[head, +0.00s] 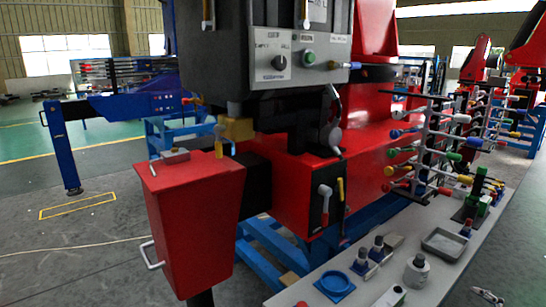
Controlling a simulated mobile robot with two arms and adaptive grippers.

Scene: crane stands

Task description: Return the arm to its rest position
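Neither of my grippers shows in the head view, so what they hold cannot be told. A red crane body (300,185) on a blue stand fills the middle. A dark grey control box (262,45) with a knob plate and a green button hangs above it. A red box (197,222) with a white handle on its side stands at the front left.
A long grey table (430,255) runs along the right, with a blue round dish (334,284), a metal tray (444,244), a grey roll (417,271) and a rack of coloured handles (425,150). A blue outrigger leg (62,147) stands at left. Floor at left is open.

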